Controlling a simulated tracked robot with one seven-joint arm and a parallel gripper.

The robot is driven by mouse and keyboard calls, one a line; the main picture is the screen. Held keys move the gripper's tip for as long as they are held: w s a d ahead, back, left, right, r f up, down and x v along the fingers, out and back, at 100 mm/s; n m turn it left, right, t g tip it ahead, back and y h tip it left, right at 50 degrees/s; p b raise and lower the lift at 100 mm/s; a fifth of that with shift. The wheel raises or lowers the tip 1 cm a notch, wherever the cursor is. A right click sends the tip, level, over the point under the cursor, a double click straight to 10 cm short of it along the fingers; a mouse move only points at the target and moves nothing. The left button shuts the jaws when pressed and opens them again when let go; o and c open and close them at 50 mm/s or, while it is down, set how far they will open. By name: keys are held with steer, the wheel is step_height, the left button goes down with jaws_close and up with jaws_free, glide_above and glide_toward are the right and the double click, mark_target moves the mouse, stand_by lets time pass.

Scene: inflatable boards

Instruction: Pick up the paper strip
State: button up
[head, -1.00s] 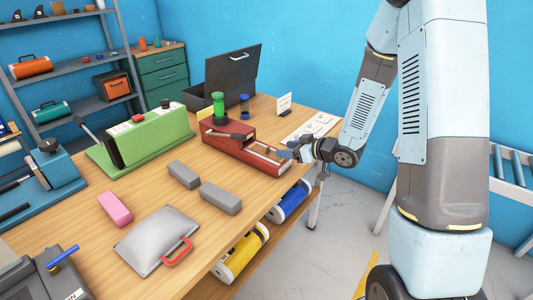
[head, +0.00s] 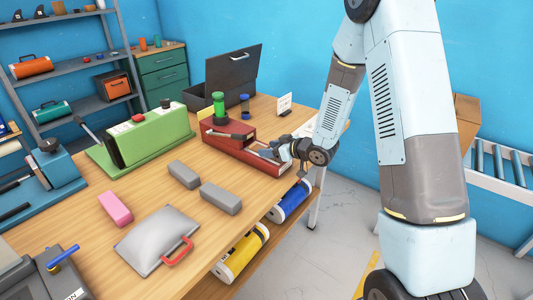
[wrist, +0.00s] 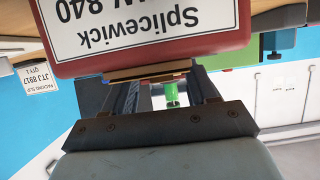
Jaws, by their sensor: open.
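A red machine (head: 233,143), labelled "Splicewick" in the wrist view (wrist: 150,55), stands on the bench with a low red tray at its front. A thin tan strip (wrist: 148,72) shows along the machine's edge in the wrist view, at the tips of my fingers; I cannot tell whether it is the paper strip or part of the machine. My gripper (head: 268,152) is open at the right front of the tray. Its two dark fingers (wrist: 165,88) show a gap with a green cylinder seen beyond it. In the head view my gripper hides part of the tray.
A green machine (head: 150,135) stands to the left. Two grey blocks (head: 184,174), a pink block (head: 115,209) and a grey case with a red handle (head: 150,242) lie in front. An open dark case (head: 235,75) and a small sign card (head: 284,104) stand behind. Rolls hang under the bench edge.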

steer(key=shift+c, duration=0.2)
steer(key=c, duration=0.7)
